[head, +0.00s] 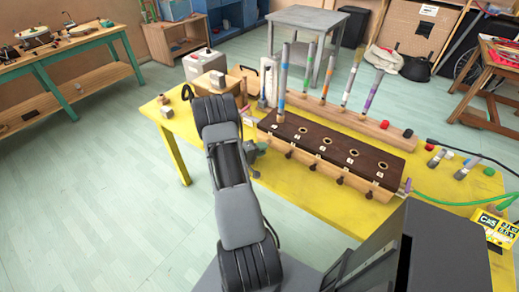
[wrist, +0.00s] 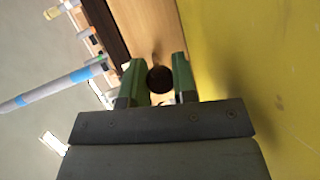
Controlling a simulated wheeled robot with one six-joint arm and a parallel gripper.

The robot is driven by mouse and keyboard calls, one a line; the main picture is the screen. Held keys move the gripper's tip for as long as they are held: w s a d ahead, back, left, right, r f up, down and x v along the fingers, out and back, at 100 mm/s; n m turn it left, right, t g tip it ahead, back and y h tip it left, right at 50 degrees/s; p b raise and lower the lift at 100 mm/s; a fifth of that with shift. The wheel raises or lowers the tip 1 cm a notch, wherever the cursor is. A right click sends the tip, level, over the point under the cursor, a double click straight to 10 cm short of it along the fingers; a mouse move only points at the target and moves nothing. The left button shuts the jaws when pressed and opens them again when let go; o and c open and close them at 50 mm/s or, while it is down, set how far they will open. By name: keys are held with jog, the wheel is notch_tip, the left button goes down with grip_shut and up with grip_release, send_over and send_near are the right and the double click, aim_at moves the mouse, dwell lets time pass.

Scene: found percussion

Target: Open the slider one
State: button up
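The long wooden instrument box (head: 330,150) has a dark top with a row of numbered holes. Small dark slider knobs (head: 312,166) run along its front. My gripper (wrist: 160,80) has green fingers and is at the box's left end, where the first knob would be; my arm partly hides this spot in the head view. In the wrist view a round dark knob (wrist: 159,79) sits between the two fingers. I see no clear gap on either side, but cannot tell if they press on it.
The box stands on a yellow table (head: 175,125). Behind it, a wooden rail (head: 340,118) holds several upright coloured tubes (head: 282,78). A green cable (head: 450,203) lies at the right. The table strip before the box is mostly clear.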

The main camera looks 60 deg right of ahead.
jog(key=o, duration=0.5)
jog(key=b+v, duration=0.2)
jog(key=v, duration=1.1)
jog(key=shift+w+a+r, duration=0.1)
jog(key=shift+w+a, duration=0.05)
jog(key=shift+a, duration=0.2)
